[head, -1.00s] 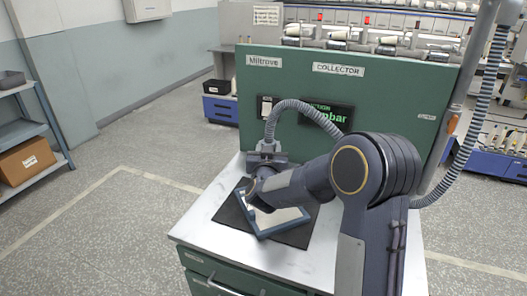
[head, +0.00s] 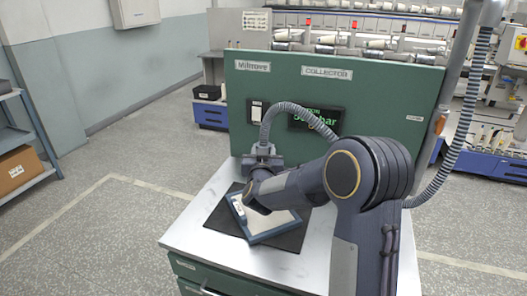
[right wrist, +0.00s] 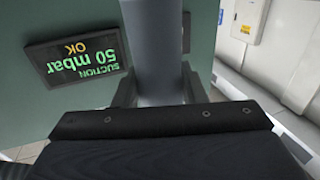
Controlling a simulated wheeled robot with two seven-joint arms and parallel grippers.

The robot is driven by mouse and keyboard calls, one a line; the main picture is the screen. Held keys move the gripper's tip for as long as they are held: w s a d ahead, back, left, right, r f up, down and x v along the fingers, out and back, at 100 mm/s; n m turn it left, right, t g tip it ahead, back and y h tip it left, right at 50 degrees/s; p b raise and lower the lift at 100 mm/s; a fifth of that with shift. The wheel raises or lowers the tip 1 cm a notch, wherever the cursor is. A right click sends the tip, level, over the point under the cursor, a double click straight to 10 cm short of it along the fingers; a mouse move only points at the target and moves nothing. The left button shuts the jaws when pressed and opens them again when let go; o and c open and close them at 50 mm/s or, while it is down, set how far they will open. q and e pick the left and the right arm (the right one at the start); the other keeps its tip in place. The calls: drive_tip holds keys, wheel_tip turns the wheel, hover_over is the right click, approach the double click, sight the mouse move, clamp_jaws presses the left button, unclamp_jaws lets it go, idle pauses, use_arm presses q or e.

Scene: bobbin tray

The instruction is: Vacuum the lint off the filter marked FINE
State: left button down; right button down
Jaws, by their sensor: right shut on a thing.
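A filter (head: 270,234) with a blue-grey frame and pale face lies on a black mat (head: 293,240) on the bench. A white label (head: 239,209) shows at its left side; its text is too small to read. My right gripper (head: 262,158) is shut on the grey suction nozzle, beyond the filter's far edge in the picture. In the right wrist view, the nozzle tube (right wrist: 155,45) stands between its fingers (right wrist: 155,92). My right forearm and wrist cover part of the filter. The nozzle's mouth and any lint are hidden. My left gripper is out of view.
A ribbed hose (head: 303,110) arches from the nozzle in front of the green collector panel (head: 390,90). The collector display (right wrist: 85,57) reads SUCTION 50 mbar OK. Bare white bench top (head: 200,233) lies left of the mat. A shelf (head: 18,140) stands far left.

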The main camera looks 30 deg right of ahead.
drive_tip(key=shift+s, duration=0.15)
drive_tip(key=shift+s+d+b, duration=0.2)
drive_tip(key=shift+s+b, duration=0.15)
drive_tip(key=shift+s, duration=0.75)
drive_tip(key=shift+s+d+b, duration=0.2)
drive_tip(key=shift+s+b, duration=0.1)
drive_tip(key=shift+s, duration=0.8)
drive_tip(key=shift+r, duration=0.1)
